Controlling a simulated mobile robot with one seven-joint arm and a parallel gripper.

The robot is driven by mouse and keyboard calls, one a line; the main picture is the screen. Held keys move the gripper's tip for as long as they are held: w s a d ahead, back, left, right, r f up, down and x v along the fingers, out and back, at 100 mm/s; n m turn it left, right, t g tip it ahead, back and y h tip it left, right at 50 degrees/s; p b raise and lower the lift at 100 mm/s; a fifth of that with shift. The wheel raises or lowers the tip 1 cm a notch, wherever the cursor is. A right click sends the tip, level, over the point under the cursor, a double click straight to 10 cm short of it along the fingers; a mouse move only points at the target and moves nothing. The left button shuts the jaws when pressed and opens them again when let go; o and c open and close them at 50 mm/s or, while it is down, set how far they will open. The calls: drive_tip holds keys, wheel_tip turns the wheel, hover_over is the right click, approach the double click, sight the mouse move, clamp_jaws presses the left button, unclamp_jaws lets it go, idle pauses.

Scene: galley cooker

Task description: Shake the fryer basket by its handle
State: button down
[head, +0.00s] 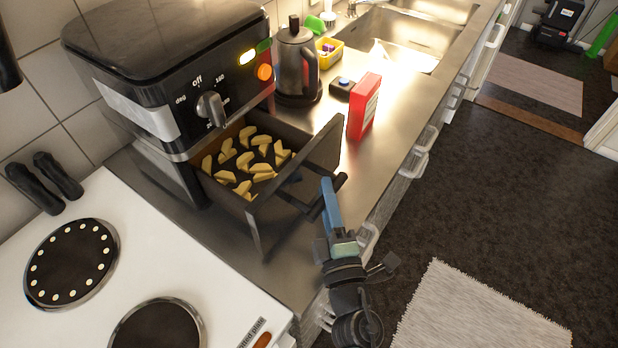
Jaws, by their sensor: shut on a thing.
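The fryer (150,75) is a black air fryer with a silver band and a knob, standing on the steel counter. Its basket (322,153) is a dark drawer pulled out from the front, holding several pale yellow potato pieces (245,165). The basket's black handle (341,182) sticks out from its front panel. My gripper (327,190), with a blue finger, reaches up from below and is shut on the handle. The finger covers part of the handle, and the second finger is hard to make out.
A red box (363,106) stands on the counter right of the basket. Behind it are a small black item (341,88), a dark kettle (297,62) and a yellow tub (329,51). A white cooker (150,250) with dark hotplates is at lower left. Open floor (490,185) lies right.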

idle(0.3)
drive_tip(key=c, duration=0.7)
unclamp_jaws()
drive_tip(key=shift+s, duration=0.1)
drive_tip(key=shift+s+d+f+b, duration=0.3)
drive_tip(key=shift+s+b, duration=0.15)
drive_tip(key=shift+s, duration=1.65)
drive_tip(key=shift+s+d+f+b, duration=0.35)
drive_tip(key=shift+s+b, duration=0.15)
drive_tip(key=shift+s, duration=1.6)
drive_tip(key=shift+s+d+f+b, duration=0.3)
drive_tip(key=shift+s+b, duration=0.15)
drive_tip(key=shift+s, duration=1.65)
drive_tip(key=shift+r, duration=0.1)
drive_tip(key=shift+c, duration=0.2)
